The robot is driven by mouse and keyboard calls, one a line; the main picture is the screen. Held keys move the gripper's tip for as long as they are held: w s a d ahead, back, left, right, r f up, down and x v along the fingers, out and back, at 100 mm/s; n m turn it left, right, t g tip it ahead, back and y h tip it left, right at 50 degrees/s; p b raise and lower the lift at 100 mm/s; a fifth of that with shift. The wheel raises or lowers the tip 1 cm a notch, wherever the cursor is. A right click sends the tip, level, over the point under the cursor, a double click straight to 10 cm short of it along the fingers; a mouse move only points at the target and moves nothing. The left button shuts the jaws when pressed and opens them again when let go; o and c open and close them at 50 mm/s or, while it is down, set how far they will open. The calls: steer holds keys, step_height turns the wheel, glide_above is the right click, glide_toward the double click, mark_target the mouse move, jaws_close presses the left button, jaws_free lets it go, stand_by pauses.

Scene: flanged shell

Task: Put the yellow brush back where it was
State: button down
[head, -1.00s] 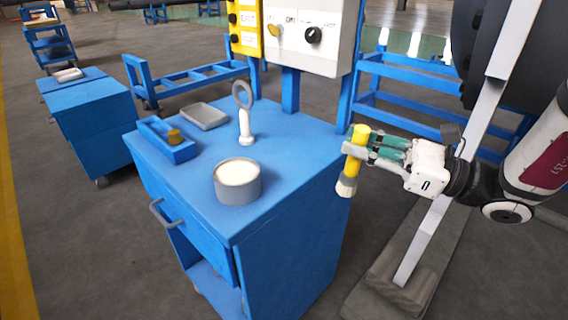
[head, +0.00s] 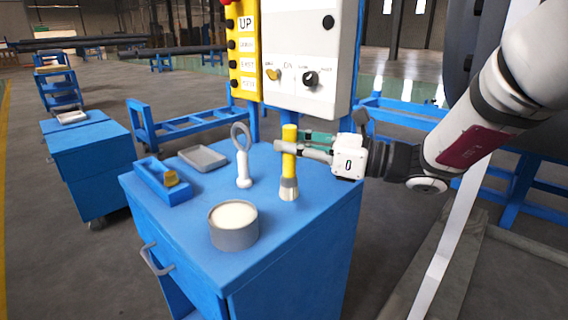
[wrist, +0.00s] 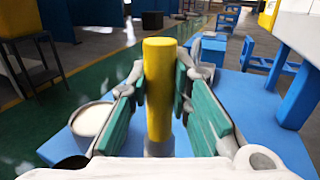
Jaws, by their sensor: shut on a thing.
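The yellow brush (head: 289,160) is upright, its yellow handle up and its grey and pale bristle end down, over the right part of the blue cabinet top (head: 310,215). My gripper (head: 290,148) comes in from the right and is shut on the handle. In the wrist view the yellow handle (wrist: 159,88) stands between the two green-padded fingers; its lower end is hidden. Whether the bristles touch the cabinet top I cannot tell.
A grey tub with white contents (head: 233,225) stands at the front of the top. A white-handled ring tool (head: 242,160) stands left of the brush. A blue holder (head: 163,183) and a grey tray (head: 203,158) lie further left. A control panel (head: 300,60) rises behind.

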steer(key=f, duration=0.1)
steer(key=w+a+f+b, duration=0.1)
steer(key=w+f, duration=0.1)
steer(key=shift+a+f+b, duration=0.35)
steer(key=shift+b, duration=0.05)
steer(key=c, duration=1.5)
jaws_free()
steer(key=shift+f, duration=0.1)
steer(key=shift+o, duration=0.2)
steer(key=p+v, duration=0.2)
steer(key=v, duration=1)
